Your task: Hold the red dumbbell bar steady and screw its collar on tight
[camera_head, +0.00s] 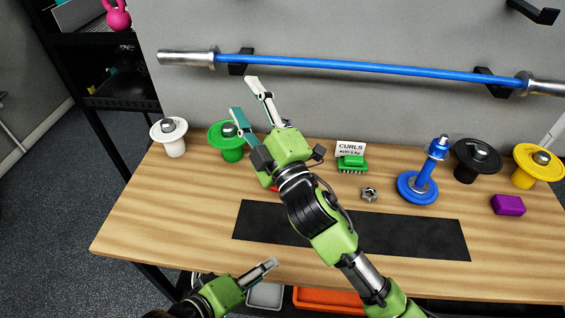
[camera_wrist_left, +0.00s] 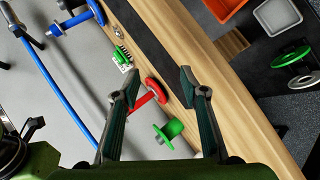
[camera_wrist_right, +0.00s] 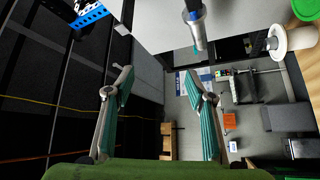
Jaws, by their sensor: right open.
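The red dumbbell bar (camera_wrist_left: 138,104) shows in the left wrist view with its round red plate (camera_wrist_left: 156,90); the left finger hides part of the bar. In the head view only a sliver of red (camera_head: 274,188) shows behind my right arm. A loose steel collar (camera_head: 369,194) lies on the table near the black mat. My left gripper (camera_head: 268,269) is low at the table's front edge; in its wrist view (camera_wrist_left: 150,86) the jaws are apart and empty. My right gripper (camera_head: 245,97) is open and empty above the table's back edge, also in its wrist view (camera_wrist_right: 156,78).
A black mat (camera_head: 445,240) lies along the wooden table (camera_head: 150,225). Behind it stand white (camera_head: 169,130), green (camera_head: 225,140), blue (camera_head: 416,190), black (camera_head: 477,157) and yellow (camera_head: 538,162) plated pieces, a green brush (camera_head: 352,165) and a purple block (camera_head: 508,204). A blue barbell (camera_head: 370,67) hangs on the wall.

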